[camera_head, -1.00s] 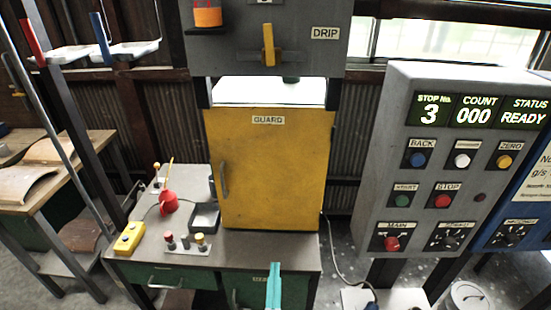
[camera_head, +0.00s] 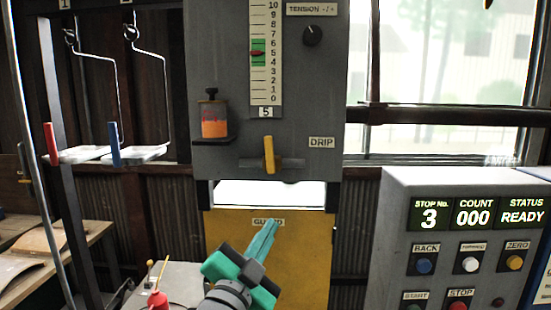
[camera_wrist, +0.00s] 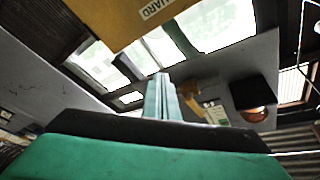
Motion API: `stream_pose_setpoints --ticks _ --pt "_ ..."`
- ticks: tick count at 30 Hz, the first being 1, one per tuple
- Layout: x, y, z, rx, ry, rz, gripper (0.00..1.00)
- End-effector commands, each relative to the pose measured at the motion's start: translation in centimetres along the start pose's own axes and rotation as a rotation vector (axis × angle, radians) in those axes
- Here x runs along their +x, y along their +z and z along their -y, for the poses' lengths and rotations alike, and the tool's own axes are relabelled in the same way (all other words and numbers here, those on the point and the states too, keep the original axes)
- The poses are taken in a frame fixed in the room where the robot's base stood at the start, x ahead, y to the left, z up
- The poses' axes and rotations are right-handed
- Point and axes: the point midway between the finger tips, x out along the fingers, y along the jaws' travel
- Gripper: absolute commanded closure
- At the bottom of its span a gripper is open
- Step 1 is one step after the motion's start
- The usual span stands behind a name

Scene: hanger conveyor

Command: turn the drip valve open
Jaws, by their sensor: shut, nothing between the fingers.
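The drip valve is a yellow lever (camera_head: 268,154) on a grey panel, to the left of the DRIP label (camera_head: 321,142). The lever stands upright, across a horizontal grey pipe. My gripper (camera_head: 270,228), teal with closed fingers, is below the lever and in front of the yellow guard door. It points up toward the panel and holds nothing. In the wrist view the shut fingers (camera_wrist: 160,95) show at the middle, with the yellow lever (camera_wrist: 189,97) beyond them, partly hidden.
An orange oil cup (camera_head: 214,120) sits on a ledge left of the lever. The yellow guard door (camera_head: 300,255) is below. A control panel (camera_head: 400,200) stands at right, and red (camera_head: 50,143) and blue (camera_head: 115,143) handles at left. The space before the lever looks clear.

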Motion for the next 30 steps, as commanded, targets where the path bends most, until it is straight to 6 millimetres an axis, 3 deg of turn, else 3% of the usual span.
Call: stream_pose_setpoints --ticks 1,6,15,22,30 --pt "0.2 -1.6 1.4 0.056 0.009 -0.008 1.00" --pt "0.4 -6.1 4.2 0.243 0.059 -0.007 1.00" --pt "-0.6 -12.9 7.7 0.577 0.141 0.034 1.00" --pt "-1.3 -15.3 8.7 0.720 0.178 0.068 1.00" --pt "0.1 -15.4 8.5 0.743 0.187 0.075 1.00"
